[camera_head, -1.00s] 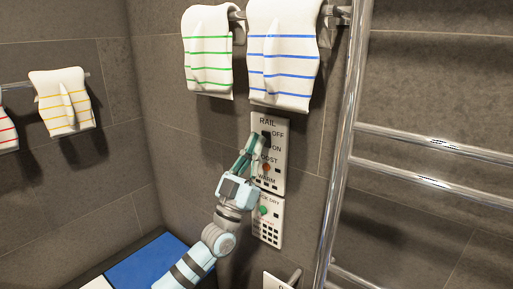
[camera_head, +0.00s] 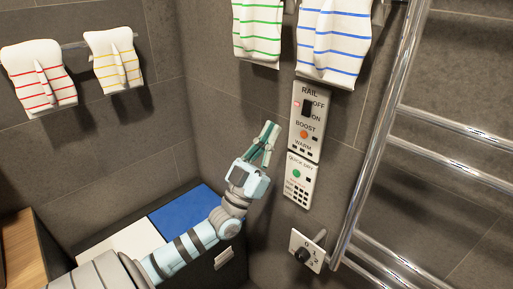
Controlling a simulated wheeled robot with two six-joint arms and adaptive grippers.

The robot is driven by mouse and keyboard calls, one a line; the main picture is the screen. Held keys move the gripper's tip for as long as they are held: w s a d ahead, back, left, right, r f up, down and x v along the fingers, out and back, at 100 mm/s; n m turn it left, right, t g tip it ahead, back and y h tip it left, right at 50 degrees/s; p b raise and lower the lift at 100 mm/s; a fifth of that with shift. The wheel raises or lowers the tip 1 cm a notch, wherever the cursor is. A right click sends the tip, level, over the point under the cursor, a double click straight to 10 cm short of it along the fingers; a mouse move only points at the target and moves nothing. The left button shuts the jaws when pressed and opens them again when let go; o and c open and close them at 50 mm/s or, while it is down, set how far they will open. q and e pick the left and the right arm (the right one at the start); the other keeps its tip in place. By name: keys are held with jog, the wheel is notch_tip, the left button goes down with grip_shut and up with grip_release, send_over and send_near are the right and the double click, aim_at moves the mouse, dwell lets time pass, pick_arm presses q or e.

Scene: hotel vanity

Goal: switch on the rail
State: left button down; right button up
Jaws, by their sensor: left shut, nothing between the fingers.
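The rail panel (camera_head: 320,142) is a white plate on the tiled wall, marked RAIL, OFF, ON, BOOST and WARM. Its black switch (camera_head: 307,108) sits beside the OFF and ON labels. I cannot tell which way it is set. A small reddish mark shows just left of the switch. An orange button (camera_head: 304,134) is below it, by BOOST. My left gripper (camera_head: 269,130) is shut and empty, pointing up, to the left of the panel and apart from the switch in the picture. My right gripper is not in view.
A quick-dry panel (camera_head: 296,190) with a green button (camera_head: 296,173) is below. A knob plate (camera_head: 305,252) is lower, near the chrome towel rail (camera_head: 385,125). Striped towels (camera_head: 335,40) hang above the panel. A blue mat (camera_head: 183,218) lies at lower left.

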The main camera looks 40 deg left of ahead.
pick_arm(q)
jog(key=shift+v, duration=2.1)
jog(key=shift+w+d, duration=0.1)
